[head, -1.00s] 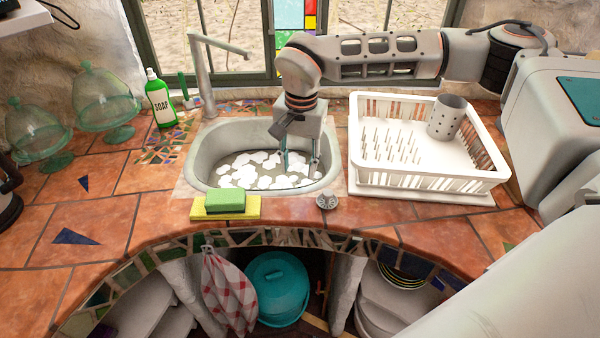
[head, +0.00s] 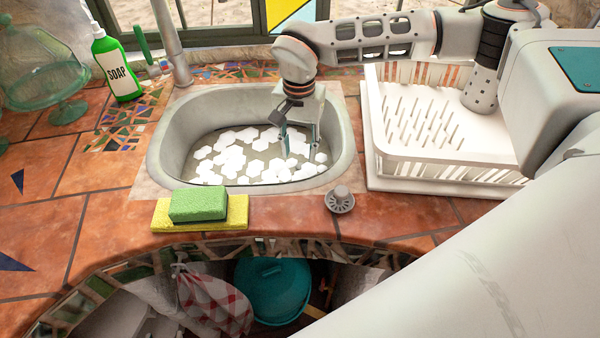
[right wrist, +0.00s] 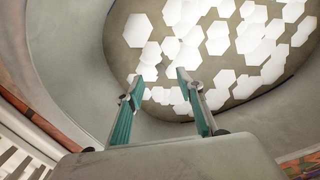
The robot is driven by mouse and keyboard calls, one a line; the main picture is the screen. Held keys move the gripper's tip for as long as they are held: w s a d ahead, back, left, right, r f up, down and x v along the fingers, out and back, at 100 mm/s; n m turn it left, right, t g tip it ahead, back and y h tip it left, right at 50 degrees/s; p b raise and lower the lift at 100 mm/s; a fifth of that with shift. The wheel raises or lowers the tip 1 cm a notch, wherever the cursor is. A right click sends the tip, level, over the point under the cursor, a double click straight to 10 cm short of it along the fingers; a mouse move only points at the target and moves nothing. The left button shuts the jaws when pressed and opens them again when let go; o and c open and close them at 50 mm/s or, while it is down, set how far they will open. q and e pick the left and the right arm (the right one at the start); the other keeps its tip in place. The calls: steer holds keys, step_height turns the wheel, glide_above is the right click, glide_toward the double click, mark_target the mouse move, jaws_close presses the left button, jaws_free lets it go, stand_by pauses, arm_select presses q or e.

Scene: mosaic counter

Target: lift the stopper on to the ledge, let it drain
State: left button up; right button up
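The grey stopper (head: 340,200), a slotted basket with a knob on top, sits upright on the tiled ledge (head: 290,213) in front of the sink, toward its right side. The sink (head: 168,150) holds greyish water with white foam patches (head: 250,155) floating on it. My right gripper (head: 299,146) points down into the right part of the sink, behind and apart from the stopper. In the right wrist view its two teal fingers (right wrist: 158,84) are spread with nothing between them, over the foam. The stopper is not visible in that view. My left gripper is not in view.
A green sponge (head: 198,204) lies on a yellow cloth or sponge (head: 236,212) on the ledge left of the stopper. A white dish rack (head: 440,172) with a perforated grey cup (head: 480,90) stands right of the sink. The tap (head: 168,40) and soap bottle (head: 117,68) are behind left.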

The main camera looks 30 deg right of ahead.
mark_target(300, 166)
steer(key=f, duration=0.5)
steer(key=shift+s+d+f+b, duration=0.1)
steer(key=shift+d+f+b, duration=0.1)
steer(key=shift+b, duration=0.1)
steer(key=shift+r, duration=0.1)
jaws_close()
